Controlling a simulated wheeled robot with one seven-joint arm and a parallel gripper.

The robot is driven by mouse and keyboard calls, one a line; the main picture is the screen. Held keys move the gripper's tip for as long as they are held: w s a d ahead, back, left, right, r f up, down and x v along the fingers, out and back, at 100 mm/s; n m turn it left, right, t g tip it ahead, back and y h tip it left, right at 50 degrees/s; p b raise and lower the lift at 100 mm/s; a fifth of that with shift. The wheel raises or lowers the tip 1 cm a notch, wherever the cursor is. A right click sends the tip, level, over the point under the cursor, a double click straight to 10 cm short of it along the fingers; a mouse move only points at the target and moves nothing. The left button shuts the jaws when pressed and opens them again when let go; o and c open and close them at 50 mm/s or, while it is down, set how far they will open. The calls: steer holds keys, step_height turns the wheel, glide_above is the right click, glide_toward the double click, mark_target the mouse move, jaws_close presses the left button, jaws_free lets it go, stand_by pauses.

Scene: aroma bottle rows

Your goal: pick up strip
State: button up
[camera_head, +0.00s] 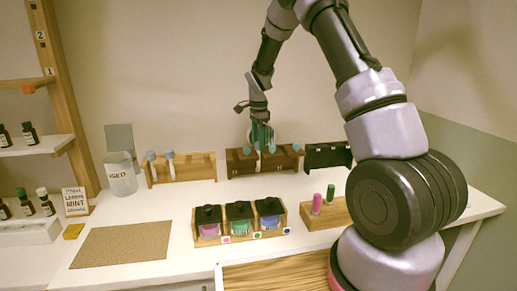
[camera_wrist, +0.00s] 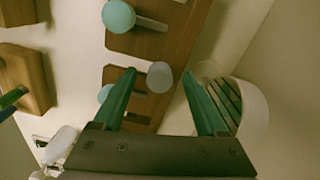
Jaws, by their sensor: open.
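My gripper (camera_head: 262,135) points down over the dark brown wooden rack (camera_head: 240,166) at the back of the table. In the wrist view its two teal fingers are open (camera_wrist: 163,85), with a pale grey round-ended piece (camera_wrist: 160,76) showing between them; I cannot tell if this is the strip. A teal round-ended piece (camera_wrist: 118,15) with a white stem sits in the rack farther up. Another teal end (camera_wrist: 105,93) is partly hidden behind the left finger. Nothing is clearly held.
A lighter wooden rack (camera_head: 183,174) with blue-topped pieces and a glass jar marked "USED" (camera_head: 121,182) stand left. A black rack (camera_head: 325,156) is at right. Three lidded jars (camera_head: 239,222) stand in front. A brown mat (camera_head: 120,245) lies front left.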

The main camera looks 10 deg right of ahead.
steer(key=c, duration=1.1)
steer(key=shift+c, duration=0.2)
steer(key=shift+r, duration=0.15)
step_height(320, 180, up, 18)
